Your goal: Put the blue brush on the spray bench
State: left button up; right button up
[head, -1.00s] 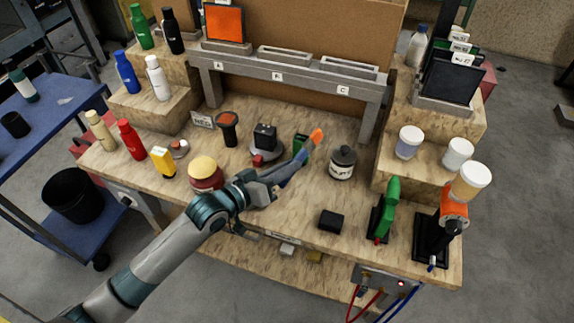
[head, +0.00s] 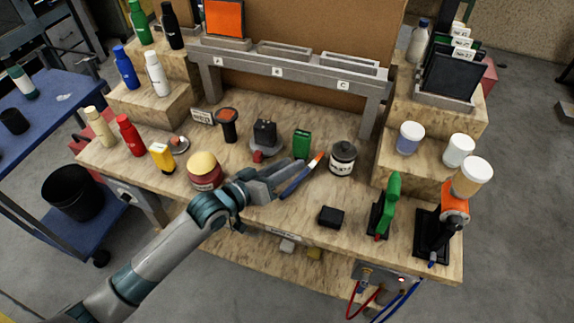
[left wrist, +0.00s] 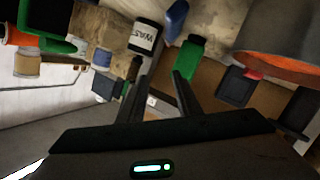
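The blue brush (head: 297,179) with its orange tip lies slanted at the middle of the wooden spray bench (head: 275,225), as far as the head view shows. Its tip points up and right, toward the black WASTE jar (head: 342,160). My left gripper (head: 292,173) is low over the bench, right beside the brush. In the left wrist view its two fingers (left wrist: 158,85) stand apart with nothing clearly between them. Whether a finger still touches the brush cannot be told. My right gripper is not in view.
A green box (head: 302,144) and a black device (head: 264,136) stand behind the gripper. A small black box (head: 331,217) lies to the right. The front middle of the bench is clear.

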pick_arm(q)
jog(key=r+b+v, duration=0.1)
jog(key=b+v, duration=0.1)
jog(key=v, duration=1)
jog(key=shift+r, duration=0.2)
dwell(0.5)
